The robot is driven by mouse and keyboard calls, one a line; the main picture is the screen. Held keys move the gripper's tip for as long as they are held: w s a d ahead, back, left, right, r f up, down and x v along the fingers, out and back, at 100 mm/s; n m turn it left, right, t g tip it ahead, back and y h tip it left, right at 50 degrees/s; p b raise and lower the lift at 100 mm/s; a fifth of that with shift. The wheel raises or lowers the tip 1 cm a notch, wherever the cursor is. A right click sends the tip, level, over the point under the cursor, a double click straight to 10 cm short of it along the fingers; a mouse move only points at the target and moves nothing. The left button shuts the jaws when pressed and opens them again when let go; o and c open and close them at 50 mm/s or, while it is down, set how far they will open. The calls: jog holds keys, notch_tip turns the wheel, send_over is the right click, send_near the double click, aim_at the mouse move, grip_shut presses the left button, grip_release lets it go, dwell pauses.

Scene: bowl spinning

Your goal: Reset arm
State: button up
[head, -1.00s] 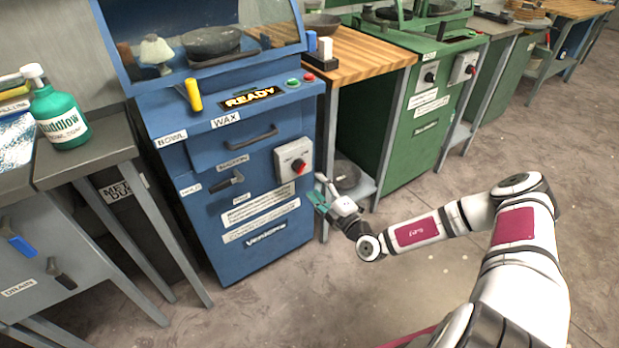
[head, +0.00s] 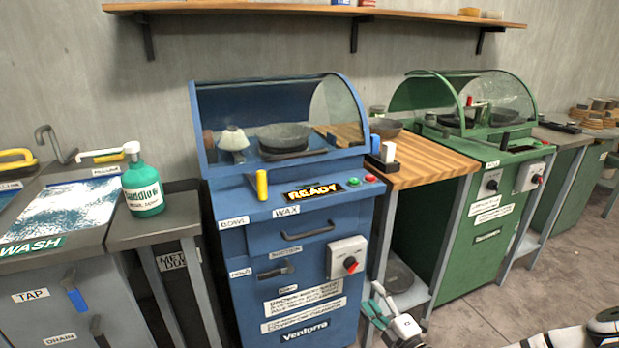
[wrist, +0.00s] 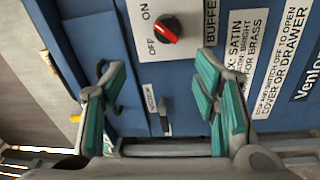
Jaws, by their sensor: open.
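My gripper (head: 380,303) is low in front of the blue machine (head: 300,255), near its right front edge in the head view. In the wrist view my gripper (wrist: 160,105) is open, its two teal-padded fingers wide apart with nothing between them. Beyond the fingers are the machine's blue front, a red switch knob (wrist: 165,30) marked ON and OFF, and a dark handle (wrist: 164,115). The knob (head: 350,265) also shows on a white box in the head view. Most of my arm is out of the head view; a part shows at the bottom right.
A wooden-topped bench (head: 425,160) with a bowl (head: 385,128) stands right of the blue machine, then a green machine (head: 490,215). A wash sink (head: 60,205) and a green bottle (head: 143,185) are at left.

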jog(key=s+a+r+n+g+y, duration=0.3)
jog(key=a+r+n+g+y, duration=0.3)
jog(key=r+n, duration=0.5)
jog(key=s+a+r+n+g+h, duration=0.1)
jog(key=s+a+r+n+g, duration=0.3)
jog(key=s+r+n+g, duration=0.6)
jog(key=s+a+r+n+g, duration=0.4)
jog(key=s+n, duration=0.4)
jog(key=n, duration=0.7)
jog(key=s+d+r+n+t+h, duration=0.1)
jog(key=s+d+r+n+h, duration=0.3)
jog(key=s, duration=0.3)
jog(key=s+d+r+n+t+h, duration=0.1)
jog(key=s+d+r+n+h, duration=0.1)
jog(key=s+d+n+h, duration=0.3)
jog(key=s+d+r+n+t+h, duration=0.1)
jog(key=s+d+r+n+h, duration=0.15)
jog(key=s+n, duration=0.45)
notch_tip(320, 180, up, 21)
jog(key=s+t+p, duration=0.1)
jog(key=t+p, duration=0.2)
jog(key=p, duration=1.5)
jog(key=shift+a+f+m, duration=0.15)
jog(key=shift+m, duration=0.15)
